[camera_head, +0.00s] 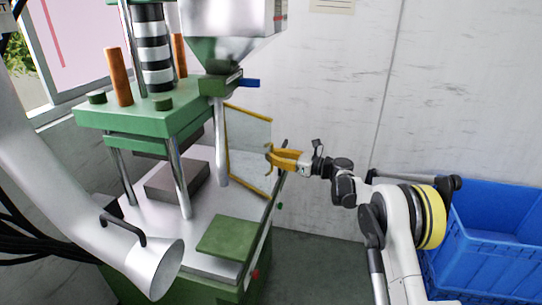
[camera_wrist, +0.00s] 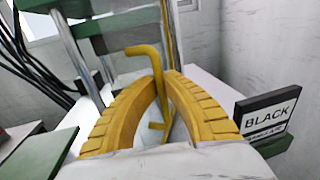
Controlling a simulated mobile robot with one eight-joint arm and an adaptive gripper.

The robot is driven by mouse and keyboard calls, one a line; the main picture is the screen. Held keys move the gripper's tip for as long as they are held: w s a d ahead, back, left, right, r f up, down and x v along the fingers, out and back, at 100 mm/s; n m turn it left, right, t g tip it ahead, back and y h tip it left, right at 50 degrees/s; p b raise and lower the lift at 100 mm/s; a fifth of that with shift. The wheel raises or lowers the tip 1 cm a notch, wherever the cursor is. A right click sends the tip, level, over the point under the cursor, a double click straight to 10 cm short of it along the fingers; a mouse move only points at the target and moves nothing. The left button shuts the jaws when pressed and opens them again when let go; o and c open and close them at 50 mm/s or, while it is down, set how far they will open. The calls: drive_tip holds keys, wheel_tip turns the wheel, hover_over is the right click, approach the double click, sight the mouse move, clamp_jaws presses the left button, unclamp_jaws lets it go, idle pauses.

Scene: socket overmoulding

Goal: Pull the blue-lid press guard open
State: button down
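The press guard (camera_head: 248,131) is a clear panel in a yellow frame on the right side of the green press (camera_head: 150,118). It stands upright. No blue lid shows on it. My gripper (camera_head: 270,156) is at the guard's right edge, reaching in from the right. In the wrist view, a bent yellow handle (camera_wrist: 156,62) runs between my yellow fingers (camera_wrist: 163,80). The fingertips are close together on either side of the handle and appear to grip it. The fingers hide part of the handle.
A blue lever (camera_head: 250,83) sticks out below the hopper (camera_head: 228,22). Blue bins (camera_head: 495,240) stand at the right. A sign reading BLACK (camera_wrist: 267,113) is close to the right finger. A green block (camera_head: 230,236) sits on the press's front right; a pale wall is behind.

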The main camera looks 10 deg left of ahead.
drive_tip(key=c, duration=1.5)
unclamp_jaws()
drive_tip(key=shift+d, duration=0.35)
drive_tip(key=shift+a, duration=0.1)
drive_tip(key=v, duration=1.2)
drive_tip(key=shift+r, duration=0.1)
